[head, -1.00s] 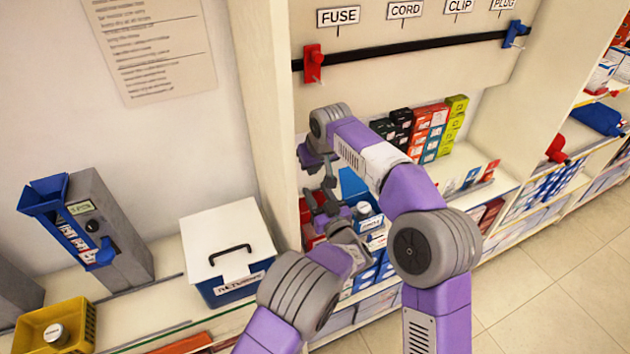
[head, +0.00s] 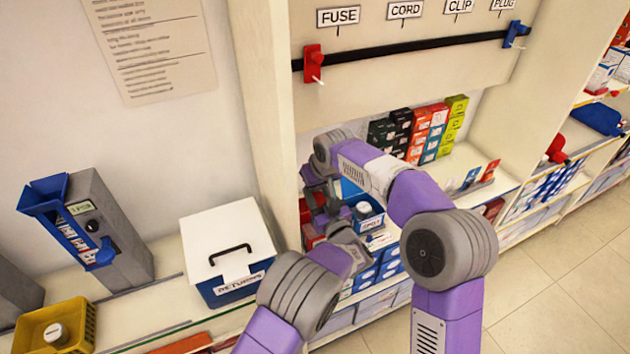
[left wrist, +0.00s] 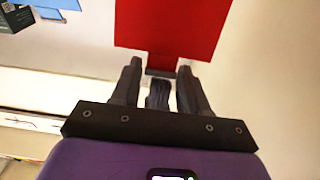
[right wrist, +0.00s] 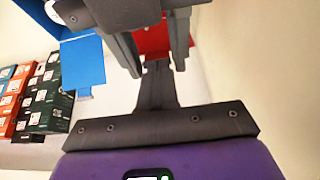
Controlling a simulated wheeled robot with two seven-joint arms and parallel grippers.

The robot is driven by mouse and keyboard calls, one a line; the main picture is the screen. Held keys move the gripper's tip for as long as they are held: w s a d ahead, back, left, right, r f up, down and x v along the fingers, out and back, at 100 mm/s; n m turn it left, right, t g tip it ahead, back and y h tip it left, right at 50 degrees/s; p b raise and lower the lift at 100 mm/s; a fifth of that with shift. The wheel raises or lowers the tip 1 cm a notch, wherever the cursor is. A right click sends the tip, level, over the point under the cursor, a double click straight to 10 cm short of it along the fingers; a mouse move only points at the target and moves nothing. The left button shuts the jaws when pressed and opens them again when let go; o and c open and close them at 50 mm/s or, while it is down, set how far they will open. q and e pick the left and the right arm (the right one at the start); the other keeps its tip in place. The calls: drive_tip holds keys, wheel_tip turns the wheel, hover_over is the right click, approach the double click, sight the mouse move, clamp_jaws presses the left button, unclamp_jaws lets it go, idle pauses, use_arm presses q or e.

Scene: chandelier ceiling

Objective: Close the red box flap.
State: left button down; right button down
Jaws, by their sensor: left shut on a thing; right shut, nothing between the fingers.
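The red flap (left wrist: 175,28) shows as a flat red panel above my left gripper (left wrist: 160,72) in the left wrist view, and as a small patch (right wrist: 158,38) in the right wrist view. My left gripper's fingers stand apart with dark material between them. I cannot tell whether that is the flap's edge piece or my right gripper's fingers. My right gripper (right wrist: 157,64) is shut and empty, close to the left fingers. In the head view both grippers overlap in front of the red box (head: 309,238), which is mostly hidden. The flap's angle is unclear.
A blue box (head: 371,224) holding items stands just right of the grippers; its blue flap (right wrist: 83,62) shows in the right wrist view. Stacked small boxes (head: 412,135) stand behind. A white-lidded box (head: 228,232) is left of the upright. A dark rail (head: 410,50) runs above.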

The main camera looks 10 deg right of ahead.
use_arm(q)
drive_tip(key=shift+a+f, duration=0.1)
drive_tip(key=shift+f, duration=0.25)
drive_tip(key=c, duration=0.6)
unclamp_jaws()
drive_tip(key=shift+w, duration=0.1)
drive_tip(key=shift+o, duration=0.2)
drive_tip(key=shift+r, duration=0.15)
